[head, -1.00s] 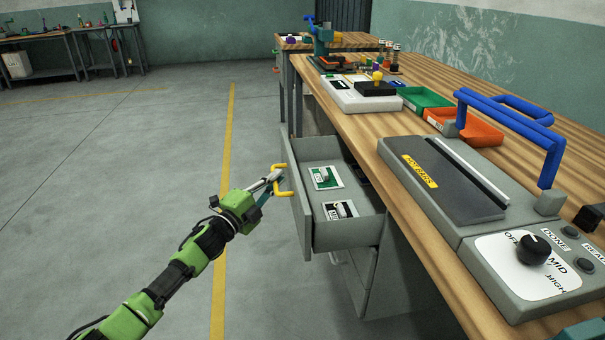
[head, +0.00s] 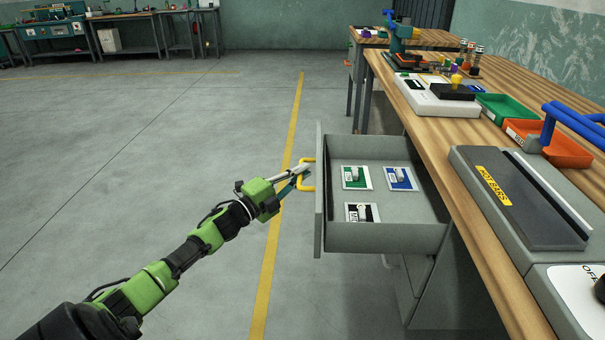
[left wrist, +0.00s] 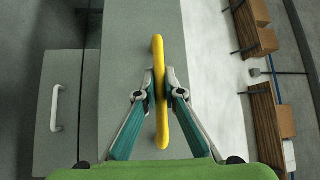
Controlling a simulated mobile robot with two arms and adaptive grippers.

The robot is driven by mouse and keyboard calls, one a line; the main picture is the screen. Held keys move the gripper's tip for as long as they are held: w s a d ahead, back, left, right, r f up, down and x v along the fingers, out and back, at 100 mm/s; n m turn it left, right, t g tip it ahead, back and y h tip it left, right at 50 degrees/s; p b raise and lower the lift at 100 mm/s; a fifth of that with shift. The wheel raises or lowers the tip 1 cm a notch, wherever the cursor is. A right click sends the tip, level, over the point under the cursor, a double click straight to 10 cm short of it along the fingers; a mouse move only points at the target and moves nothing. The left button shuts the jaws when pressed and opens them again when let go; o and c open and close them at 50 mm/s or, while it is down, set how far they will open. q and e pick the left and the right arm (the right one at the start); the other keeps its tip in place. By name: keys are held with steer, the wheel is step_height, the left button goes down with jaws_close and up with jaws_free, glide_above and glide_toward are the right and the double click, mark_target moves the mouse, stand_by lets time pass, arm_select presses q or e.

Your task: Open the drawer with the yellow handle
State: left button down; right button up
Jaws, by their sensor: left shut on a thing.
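The drawer (head: 385,240) under the wooden bench stands pulled well out, its inside in view. Three small cards (head: 400,178) with pale items on them lie on its floor. The yellow handle (head: 308,187) is on the drawer's front panel. My left gripper (head: 304,170) is shut on the yellow handle. In the left wrist view, the two fingers (left wrist: 167,92) press on either side of the yellow handle (left wrist: 160,60). My right gripper is not in view.
A drawer with a white handle (left wrist: 56,108) shows in the left wrist view. The wooden bench (head: 470,190) carries a grey sealer (head: 520,195), a green tray (head: 508,108) and an orange tray (head: 550,142). The floor left of the drawer is clear.

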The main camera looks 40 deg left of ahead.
arm_select(q)
steer(key=c, duration=2.1)
jaws_free()
steer(key=shift+c, duration=0.2)
steer(key=v, duration=1.2)
steer(key=shift+d+f, duration=0.1)
steer(key=shift+f, duration=0.05)
